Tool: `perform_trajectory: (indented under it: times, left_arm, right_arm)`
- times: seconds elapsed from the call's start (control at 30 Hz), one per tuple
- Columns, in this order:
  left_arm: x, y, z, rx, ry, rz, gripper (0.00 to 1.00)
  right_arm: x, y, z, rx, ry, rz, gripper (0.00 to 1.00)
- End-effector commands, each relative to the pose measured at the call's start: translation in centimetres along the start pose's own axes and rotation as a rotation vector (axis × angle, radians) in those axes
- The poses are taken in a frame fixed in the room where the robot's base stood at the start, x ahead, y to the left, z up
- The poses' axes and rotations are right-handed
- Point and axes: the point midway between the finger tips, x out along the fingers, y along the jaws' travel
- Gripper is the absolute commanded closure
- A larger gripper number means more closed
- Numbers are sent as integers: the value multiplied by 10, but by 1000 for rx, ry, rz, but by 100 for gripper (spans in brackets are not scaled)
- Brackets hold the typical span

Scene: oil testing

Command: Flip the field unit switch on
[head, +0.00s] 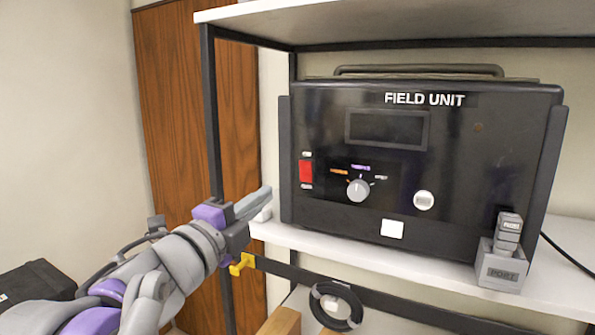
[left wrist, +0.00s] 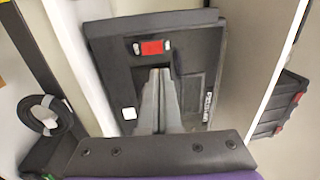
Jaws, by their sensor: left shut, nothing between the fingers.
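The black field unit (head: 455,150) stands on a white shelf, its front facing me. Its red rocker switch (head: 306,171) is at the left of the front panel, between two small white labels. In the left wrist view the red switch (left wrist: 152,48) lies just beyond the fingertips. My left gripper (head: 262,195) is shut and empty, to the left of the unit and a little below the switch. In the left wrist view its fingers (left wrist: 160,75) are together and point toward the switch, with a gap that I cannot measure. My right gripper is not in view.
The unit also carries a knob (head: 358,190), a round white button (head: 424,200) and a dark display (head: 387,130). A grey port block (head: 502,268) stands at the shelf's right. A black shelf post (head: 210,120) rises near my left arm. A coiled black cable (head: 336,305) hangs below.

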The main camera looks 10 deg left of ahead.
Motion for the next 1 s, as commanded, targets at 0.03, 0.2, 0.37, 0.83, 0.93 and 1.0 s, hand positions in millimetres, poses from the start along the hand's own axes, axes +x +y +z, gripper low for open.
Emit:
perform_trajectory:
  times: [0.03,0.2,0.37,0.83,0.93,1.0]
  left_arm:
    - [8,0,-1,-2,3,-1,100]
    - [41,0,-1,-3,4,1,100]
    - [75,0,-1,-2,2,1,100]
    - [130,1,0,-1,0,0,100]
    - [131,1,0,-1,0,1,100]
    - [131,1,0,-1,-1,1,100]
  right_arm:
    - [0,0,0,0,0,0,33]
    - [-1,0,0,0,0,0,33]
    - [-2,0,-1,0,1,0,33]
    - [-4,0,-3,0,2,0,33]
    - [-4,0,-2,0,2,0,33]
    - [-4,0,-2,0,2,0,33]
